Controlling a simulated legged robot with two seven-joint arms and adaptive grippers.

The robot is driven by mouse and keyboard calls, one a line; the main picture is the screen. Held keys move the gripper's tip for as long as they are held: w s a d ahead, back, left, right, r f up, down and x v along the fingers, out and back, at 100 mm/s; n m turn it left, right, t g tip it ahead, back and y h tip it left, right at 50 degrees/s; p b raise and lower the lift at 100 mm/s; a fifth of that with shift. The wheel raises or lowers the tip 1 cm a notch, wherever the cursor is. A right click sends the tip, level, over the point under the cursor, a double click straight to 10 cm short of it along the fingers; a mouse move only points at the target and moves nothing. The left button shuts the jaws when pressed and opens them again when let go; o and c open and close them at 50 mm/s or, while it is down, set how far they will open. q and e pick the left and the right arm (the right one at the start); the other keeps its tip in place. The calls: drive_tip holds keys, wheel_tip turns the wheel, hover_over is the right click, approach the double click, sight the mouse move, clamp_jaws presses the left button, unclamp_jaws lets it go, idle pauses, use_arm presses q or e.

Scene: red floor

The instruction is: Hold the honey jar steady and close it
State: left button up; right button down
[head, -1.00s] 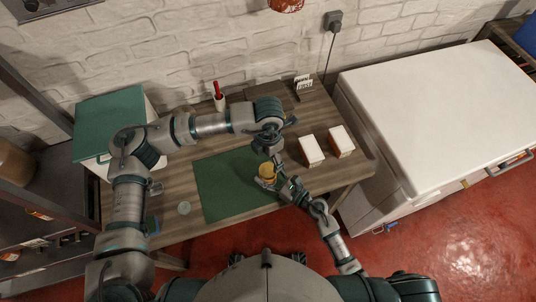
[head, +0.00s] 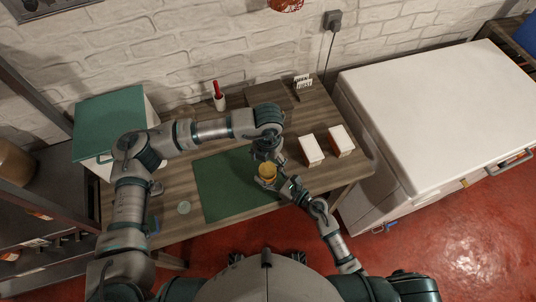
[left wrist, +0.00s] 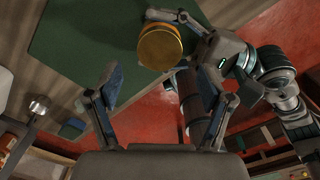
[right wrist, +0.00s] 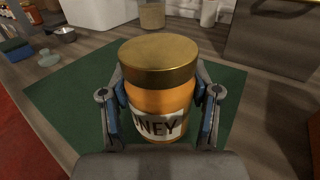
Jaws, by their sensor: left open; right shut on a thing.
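The honey jar (right wrist: 158,105) has an orange body, a white label and a gold lid (right wrist: 158,55) on its top. In the right wrist view it stands upright over the green mat; how tight the lid is I cannot tell. My right gripper (right wrist: 160,92) is shut on the jar's body, one finger on each side. In the head view the jar (head: 267,171) is near the mat's right edge. My left gripper (head: 267,156) is open and empty just above it. In the left wrist view the lid (left wrist: 160,47) lies beyond the left fingertips (left wrist: 147,72), apart from them.
The green mat (head: 225,185) lies on the wooden table. Two white-topped boxes (head: 312,150) (head: 342,140) stand to the right of the jar. A green-lidded box (head: 108,120) is at the left, and a small round pale thing (head: 183,207) lies left of the mat.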

sight(268, 169)
use_arm(q)
drive_tip(key=shift+f, duration=2.65)
drive_tip(key=c, duration=1.2)
drive_tip(key=m, duration=0.4)
drive_tip(key=shift+m, duration=0.4)
use_arm(e)
drive_tip(key=shift+s, duration=0.1)
use_arm(q)
drive_tip(key=o, duration=1.3)
drive_tip(key=shift+r, duration=0.1)
drive_tip(key=shift+r, duration=2.2)
